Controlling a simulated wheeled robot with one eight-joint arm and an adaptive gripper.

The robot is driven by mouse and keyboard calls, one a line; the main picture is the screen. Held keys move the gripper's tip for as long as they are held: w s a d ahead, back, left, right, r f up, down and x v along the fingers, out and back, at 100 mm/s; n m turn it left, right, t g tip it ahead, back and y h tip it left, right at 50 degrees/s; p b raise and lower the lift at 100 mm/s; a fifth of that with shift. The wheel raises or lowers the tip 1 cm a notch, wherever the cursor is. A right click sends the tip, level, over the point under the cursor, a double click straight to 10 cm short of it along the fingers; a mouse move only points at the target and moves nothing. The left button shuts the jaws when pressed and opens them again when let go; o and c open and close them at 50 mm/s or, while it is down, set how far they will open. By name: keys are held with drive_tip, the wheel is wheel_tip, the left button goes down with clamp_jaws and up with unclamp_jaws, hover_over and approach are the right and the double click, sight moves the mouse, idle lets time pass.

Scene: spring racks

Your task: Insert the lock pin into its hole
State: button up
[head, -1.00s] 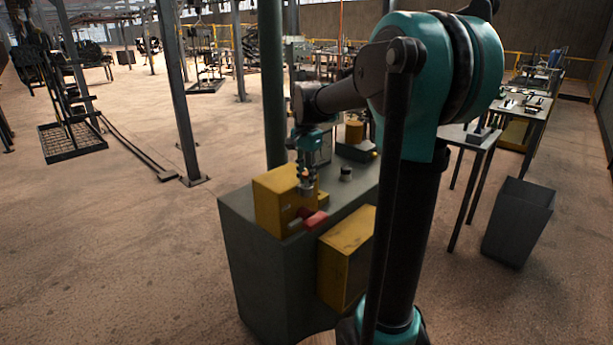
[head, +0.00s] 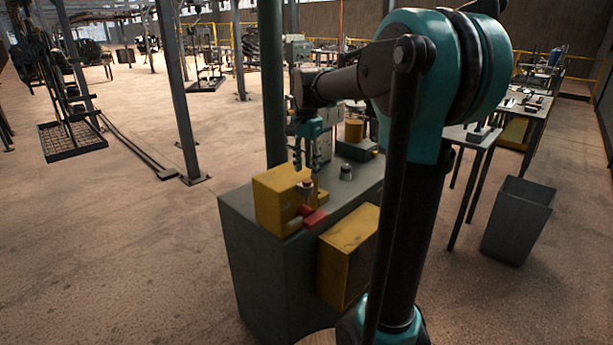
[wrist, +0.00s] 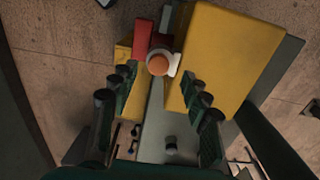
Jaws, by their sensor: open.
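My gripper (head: 306,168) is open and empty, with its fingers pointing down above the cabinet top. Just below the fingertips stands an upright pin-like piece (head: 306,187) with an orange top and a pale body, which I take to be the lock pin. In the wrist view its round orange top (wrist: 158,64) lies ahead of and between the spread fingers (wrist: 158,88), apart from both. It stands beside the yellow box (head: 276,202) and a red block (head: 315,219). Its lower end is hidden, so I cannot tell whether it sits in a hole.
The grey cabinet (head: 245,250) carries these pieces. A small dark knob-like piece (head: 346,172) stands to the right on its top. A larger yellow box (head: 347,250) is on its front side. A green column (head: 273,80) rises close behind. A dark bin (head: 517,220) stands at the right.

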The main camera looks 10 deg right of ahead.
wheel_tip(320, 180, up, 8)
drive_tip(key=shift+r, duration=0.2)
drive_tip(key=shift+s, duration=0.1)
idle(0.3)
